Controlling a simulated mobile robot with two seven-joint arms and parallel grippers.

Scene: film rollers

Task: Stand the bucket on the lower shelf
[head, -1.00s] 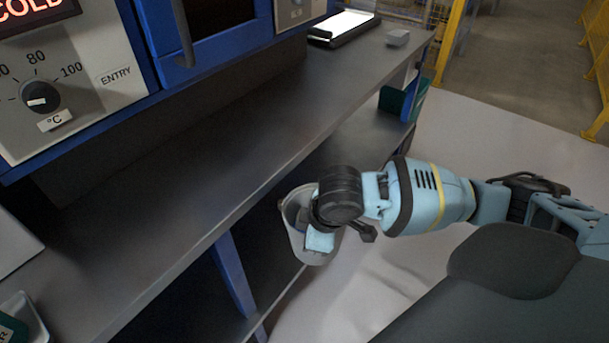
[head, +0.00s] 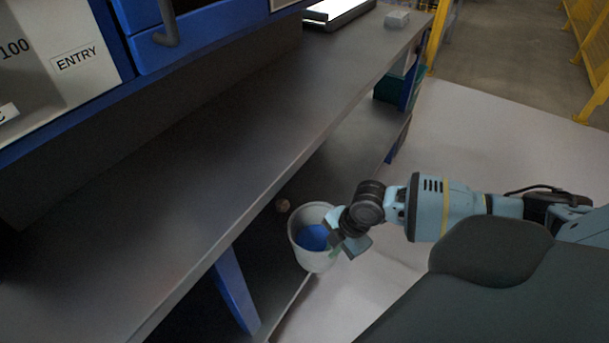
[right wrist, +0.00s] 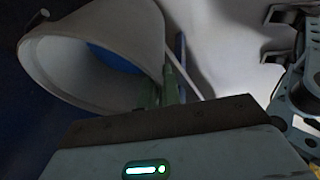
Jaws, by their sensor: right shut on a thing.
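The bucket (head: 311,256) is white with blue inside it. It is in the middle of the head view, at the edge of the lower shelf (head: 345,150), and looks roughly upright there. My right gripper (head: 338,238) is shut on the bucket's right side at the rim. In the right wrist view the bucket (right wrist: 60,52) fills the upper left, its mouth towards the camera, with a green finger (right wrist: 172,88) against its rim. I cannot tell whether the bucket's bottom touches the shelf. My left gripper is in neither view.
The grey upper worktop (head: 200,170) overhangs the lower shelf. A blue support leg (head: 234,290) stands left of the bucket. A green box (head: 388,88) is at the shelf's far end. The floor at right is clear.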

